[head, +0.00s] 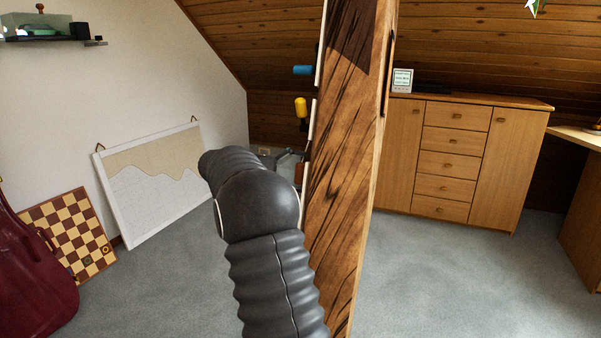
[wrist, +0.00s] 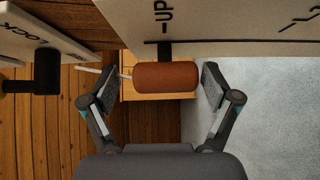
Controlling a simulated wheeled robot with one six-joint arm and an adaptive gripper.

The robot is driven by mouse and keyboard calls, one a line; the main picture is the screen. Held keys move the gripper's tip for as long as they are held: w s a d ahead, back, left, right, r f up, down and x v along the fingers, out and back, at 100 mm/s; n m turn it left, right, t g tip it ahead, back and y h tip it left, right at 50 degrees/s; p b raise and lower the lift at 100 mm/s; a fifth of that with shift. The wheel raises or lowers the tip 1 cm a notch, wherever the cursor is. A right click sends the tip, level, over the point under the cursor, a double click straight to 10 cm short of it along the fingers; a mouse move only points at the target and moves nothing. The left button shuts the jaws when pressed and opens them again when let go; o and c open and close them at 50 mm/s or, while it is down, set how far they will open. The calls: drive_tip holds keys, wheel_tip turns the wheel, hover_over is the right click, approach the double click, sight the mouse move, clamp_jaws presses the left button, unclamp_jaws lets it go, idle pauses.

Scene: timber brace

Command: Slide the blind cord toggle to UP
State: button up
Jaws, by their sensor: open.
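A brown-orange cylindrical toggle (wrist: 166,77) stands on a dark stem from a white panel (wrist: 220,48) in the wrist view. A black "UP" label with a tick line is on that panel above the toggle. My gripper (wrist: 160,82) is open, one finger on each side of the toggle, with a visible gap at both sides. In the head view the brown-orange toggle (head: 298,172) shows low on the timber post's left edge. My gripper (head: 286,157) is beside it, partly hidden behind my arm.
The timber post (head: 345,150) stands close to the right of my arm. Above the toggle, a yellow knob (head: 301,108) and a blue knob (head: 303,70) stick out leftward. In the wrist view a second panel (wrist: 30,40) marked "LOCK" carries a black knob (wrist: 46,71).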

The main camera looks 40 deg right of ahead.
drive_tip(key=v, duration=1.1)
drive_tip(key=shift+a, duration=0.35)
drive_tip(key=shift+w, duration=0.25)
wheel_tip(320, 180, down, 10)
drive_tip(key=a+n+t+y, duration=0.2)
drive_tip(key=n+y, duration=0.1)
drive_tip(key=s+a+f+t+y, duration=0.2)
drive_tip(key=s+a+f+y, duration=0.2)
drive_tip(key=s+a+f, duration=0.1)
drive_tip(key=s+a+t+y, duration=0.2)
drive_tip(key=s+a, duration=0.4)
drive_tip(key=s, duration=0.3)
drive_tip(key=s+a+r+m+t+y, duration=0.1)
drive_tip(key=s+a+t+y, duration=0.1)
drive_tip(key=s+a, duration=0.4)
drive_tip(key=s+a+t+y, duration=0.2)
drive_tip(key=s+a, duration=0.4)
drive_tip(key=s, duration=0.7)
drive_tip(key=shift+s+a+r+m+t+y, duration=0.2)
drive_tip(key=shift+a+m+t+y, duration=0.15)
drive_tip(key=shift+y, duration=0.55)
